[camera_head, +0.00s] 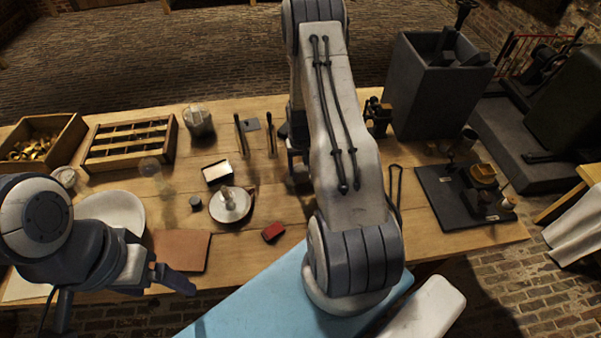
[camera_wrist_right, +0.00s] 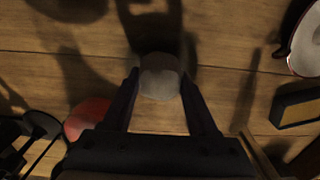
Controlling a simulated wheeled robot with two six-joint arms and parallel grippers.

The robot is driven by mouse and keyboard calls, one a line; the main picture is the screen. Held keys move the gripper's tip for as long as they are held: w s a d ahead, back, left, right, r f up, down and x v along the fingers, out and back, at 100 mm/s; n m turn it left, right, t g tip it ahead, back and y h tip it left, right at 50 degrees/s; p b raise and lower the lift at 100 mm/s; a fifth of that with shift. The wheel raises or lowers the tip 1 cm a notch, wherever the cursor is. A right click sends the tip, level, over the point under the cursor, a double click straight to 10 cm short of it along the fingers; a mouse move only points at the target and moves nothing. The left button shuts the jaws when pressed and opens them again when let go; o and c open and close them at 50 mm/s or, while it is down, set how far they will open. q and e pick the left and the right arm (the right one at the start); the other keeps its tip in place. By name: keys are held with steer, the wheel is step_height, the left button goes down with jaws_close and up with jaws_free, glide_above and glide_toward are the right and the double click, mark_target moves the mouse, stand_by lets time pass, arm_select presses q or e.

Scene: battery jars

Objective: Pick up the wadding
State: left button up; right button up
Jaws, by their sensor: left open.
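The wadding, a pale round soft-looking clump (camera_wrist_right: 160,76), shows in the right wrist view over the wooden table, between the fingertips of my right gripper (camera_wrist_right: 160,82). The fingers are apart, one on each side of the clump. Whether they press on it or only stand around it I cannot tell. In the head view my right arm hides the wadding, and the right gripper (camera_head: 297,155) is mostly hidden behind the arm's links. My left gripper (camera_head: 172,275) is open and empty at the table's front left, near a brown leather mat (camera_head: 181,250).
A white dish with a small upright piece (camera_head: 230,204), a white-topped tray (camera_head: 217,172) and a red block (camera_head: 272,231) lie left of my right arm. A wooden rack (camera_head: 130,143) and jar (camera_head: 198,120) stand behind. A grey bin (camera_head: 435,85) and black board (camera_head: 440,190) are right.

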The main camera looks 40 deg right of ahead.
mark_target(301, 167)
jaws_close()
steer(key=shift+r, duration=0.15)
steer(key=shift+r, duration=0.25)
step_height(301, 167, up, 4)
steer(key=shift+d+f+b, duration=0.1)
steer(key=shift+f+b, duration=0.15)
steer(key=shift+b, duration=0.55)
steer(key=s+d+r+b, duration=0.2)
steer(key=s+d+r, duration=0.4)
steer(key=s, duration=0.4)
steer(key=w+a+f+n, duration=0.2)
steer(key=a, duration=0.6)
steer(key=w+a+f+n, duration=0.2)
steer(key=w+a, duration=0.1)
steer(key=a, duration=0.6)
steer(key=w+a+f+n, duration=0.1)
steer(key=w+a+n, duration=0.1)
steer(key=a, duration=0.7)
steer(key=shift+w+a+f, duration=0.2)
steer(key=shift+w+f, duration=0.15)
steer(key=shift+f, duration=0.05)
